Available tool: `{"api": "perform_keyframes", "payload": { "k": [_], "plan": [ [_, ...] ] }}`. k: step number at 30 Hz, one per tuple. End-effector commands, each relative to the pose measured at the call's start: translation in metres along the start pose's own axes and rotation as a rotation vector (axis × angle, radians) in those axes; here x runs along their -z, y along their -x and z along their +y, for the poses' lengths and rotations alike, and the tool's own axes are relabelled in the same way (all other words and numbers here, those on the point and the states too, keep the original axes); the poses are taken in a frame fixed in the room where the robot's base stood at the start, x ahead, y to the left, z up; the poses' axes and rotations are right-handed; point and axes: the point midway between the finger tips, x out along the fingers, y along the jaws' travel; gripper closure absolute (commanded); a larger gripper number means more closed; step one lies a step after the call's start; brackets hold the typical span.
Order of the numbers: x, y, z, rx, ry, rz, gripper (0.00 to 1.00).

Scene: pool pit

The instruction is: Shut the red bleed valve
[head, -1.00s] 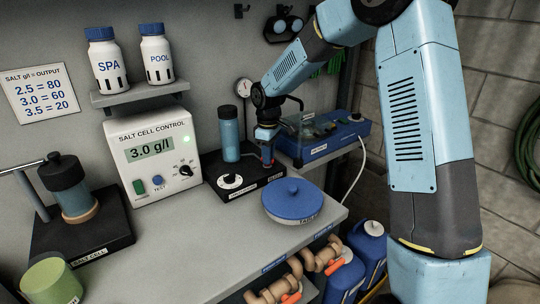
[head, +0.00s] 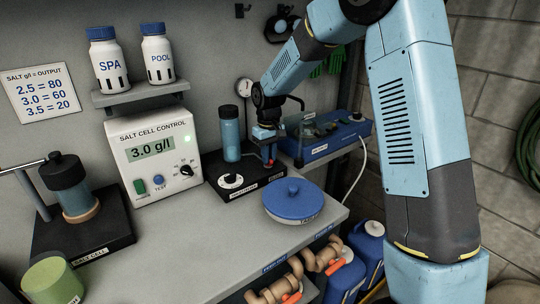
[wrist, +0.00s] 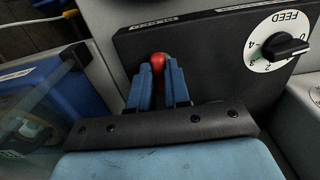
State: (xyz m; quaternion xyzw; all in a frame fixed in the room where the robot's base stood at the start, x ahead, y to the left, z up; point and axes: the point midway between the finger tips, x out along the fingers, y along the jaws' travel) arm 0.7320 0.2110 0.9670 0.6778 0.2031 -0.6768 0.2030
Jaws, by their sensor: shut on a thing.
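The red bleed valve (wrist: 160,62) shows in the wrist view as a rounded red handle between my two blue fingers. My gripper (wrist: 161,75) is shut on it, and the fingers hide its lower part. In the head view my gripper (head: 267,148) points down at the right end of the black feeder base (head: 245,188), and a small bit of red shows at the fingers. I cannot tell from these views how far the valve is turned.
The white feed dial (wrist: 281,43) with a black knob is on the same base, near my gripper. A blue bottle (head: 230,135) stands left of it. A blue-lidded tub (head: 293,198) stands in front.

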Motion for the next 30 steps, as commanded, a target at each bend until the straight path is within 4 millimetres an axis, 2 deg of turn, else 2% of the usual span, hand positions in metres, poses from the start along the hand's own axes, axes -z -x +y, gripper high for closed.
{"api": "perform_keyframes", "payload": {
  "k": [10, 11, 19, 26, 30],
  "plan": [
    [0.0008, 0.0006, 0.0037, -0.003, -0.007, 0.004, 1.0],
    [0.0007, 0.0005, 0.0037, -0.003, -0.008, 0.004, 0.82],
    [0.0, 0.0, 0.0021, -0.001, -0.005, 0.001, 0.57],
    [-0.0003, 0.0003, 0.0012, -0.001, -0.004, 0.0, 0.57],
    [0.0001, 0.0084, 0.0013, -0.001, -0.004, 0.001, 0.57]
  ]
}}
